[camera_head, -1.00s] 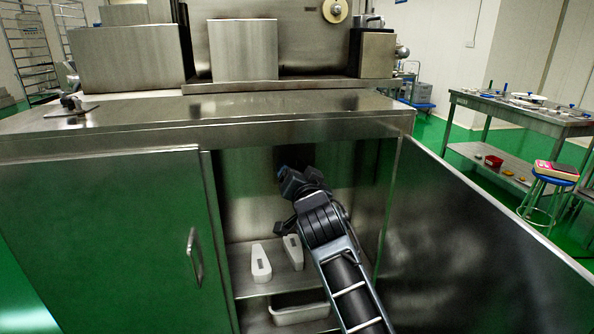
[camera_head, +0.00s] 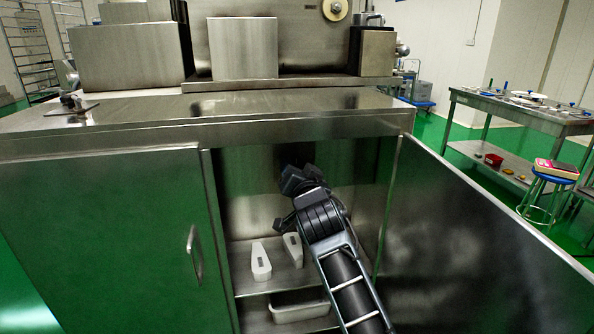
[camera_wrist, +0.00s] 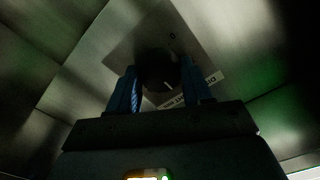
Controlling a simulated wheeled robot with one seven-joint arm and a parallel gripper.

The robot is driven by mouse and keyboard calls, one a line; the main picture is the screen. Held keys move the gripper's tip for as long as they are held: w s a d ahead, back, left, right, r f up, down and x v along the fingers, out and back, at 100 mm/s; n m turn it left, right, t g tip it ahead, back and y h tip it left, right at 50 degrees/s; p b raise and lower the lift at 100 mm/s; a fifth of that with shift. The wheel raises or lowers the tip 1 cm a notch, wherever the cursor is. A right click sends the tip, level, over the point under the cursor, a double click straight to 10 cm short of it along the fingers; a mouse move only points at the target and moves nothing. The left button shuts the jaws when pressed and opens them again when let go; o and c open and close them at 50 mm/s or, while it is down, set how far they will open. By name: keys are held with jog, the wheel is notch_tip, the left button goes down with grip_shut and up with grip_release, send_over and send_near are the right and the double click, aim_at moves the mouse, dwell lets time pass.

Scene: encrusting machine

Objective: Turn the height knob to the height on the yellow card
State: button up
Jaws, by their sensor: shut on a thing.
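In the wrist view a dark round knob (camera_wrist: 159,72) with a small pale mark on its face sits on a grey metal plate (camera_wrist: 122,48). My gripper (camera_wrist: 160,88) has its two blue-padded fingers closed on either side of the knob. A small printed label lies on the plate at the lower right of the knob, too dim to read in full. In the head view my gripper (camera_head: 290,178) is inside the open cabinet, under the machine top; the knob is hidden there. I cannot make out a yellow card in either view.
The cabinet's right door (camera_head: 480,250) stands open and its left door (camera_head: 110,240) is shut. Two white pieces (camera_head: 261,262) stand on the inner shelf, with a pale tray (camera_head: 298,306) below. A side table (camera_head: 530,112) and blue stool (camera_head: 549,182) stand at the right.

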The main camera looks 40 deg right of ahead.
jog(key=shift+n, duration=0.4)
jog(key=n+p, duration=1.1)
jog(key=n, duration=1.2)
jog(key=shift+d+r, duration=0.1)
dwell(0.4)
jog(key=o, duration=1)
jog(key=shift+o, duration=0.2)
jog(key=shift+s, duration=0.1)
